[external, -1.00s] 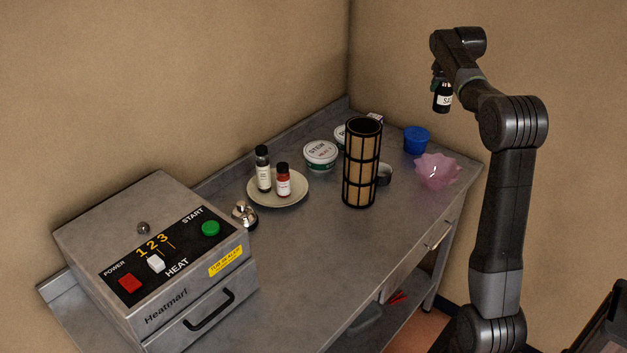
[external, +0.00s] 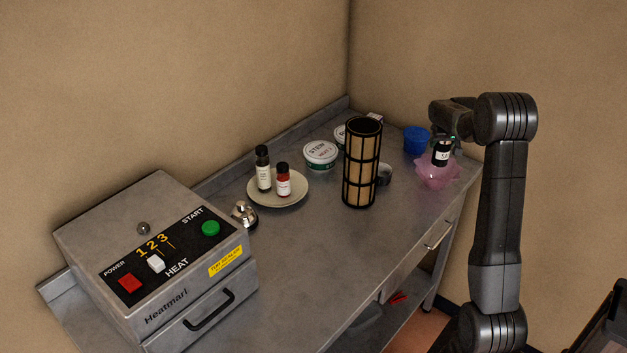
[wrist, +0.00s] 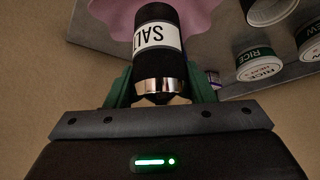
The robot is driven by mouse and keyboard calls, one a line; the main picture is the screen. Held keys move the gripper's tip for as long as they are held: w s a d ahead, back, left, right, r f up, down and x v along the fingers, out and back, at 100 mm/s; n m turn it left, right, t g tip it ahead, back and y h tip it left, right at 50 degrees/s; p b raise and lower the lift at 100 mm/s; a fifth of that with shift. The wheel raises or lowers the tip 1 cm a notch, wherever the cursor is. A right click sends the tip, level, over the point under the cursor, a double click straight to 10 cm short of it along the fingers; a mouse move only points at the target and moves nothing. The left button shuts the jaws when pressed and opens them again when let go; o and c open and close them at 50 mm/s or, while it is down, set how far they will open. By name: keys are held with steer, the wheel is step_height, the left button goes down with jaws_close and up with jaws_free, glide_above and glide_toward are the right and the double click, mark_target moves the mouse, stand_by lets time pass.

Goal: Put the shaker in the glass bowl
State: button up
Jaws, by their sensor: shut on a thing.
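The shaker (external: 442,152) is a dark bottle with a white label, which reads "SALT" in the wrist view (wrist: 157,45). My gripper (external: 448,138) is shut on it, with green fingers on both sides of it in the wrist view (wrist: 160,85). The glass bowl (external: 436,175) is pink and translucent with a wavy rim, at the right end of the counter. The shaker overlaps the bowl in the external view and is at or just above its opening. The bowl also shows behind the shaker in the wrist view (wrist: 200,15). Whether the shaker touches the bowl is unclear.
A blue cup (external: 416,139) stands just behind the bowl. A tall black-and-tan cylinder (external: 361,165), white-lidded tubs (external: 320,153) and a plate (external: 296,196) with two bottles stand to the left. A heater box (external: 150,260) fills the near left. The front middle counter is clear.

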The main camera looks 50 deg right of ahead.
mark_target(440, 161)
step_height(440, 161, down, 8)
steer(key=shift+f+p, duration=0.1)
steer(key=shift+p, duration=0.45)
steer(key=shift+f, duration=0.15)
steer(key=o, duration=1)
steer(key=shift+o, duration=0.2)
steer(key=shift+s+a+r, duration=0.15)
steer(key=shift+a+r, duration=0.05)
steer(key=shift+r, duration=0.4)
steer(key=b+v, duration=0.1)
steer(key=v, duration=1)
steer(key=shift+b, duration=0.35)
steer(key=shift+f, duration=0.1)
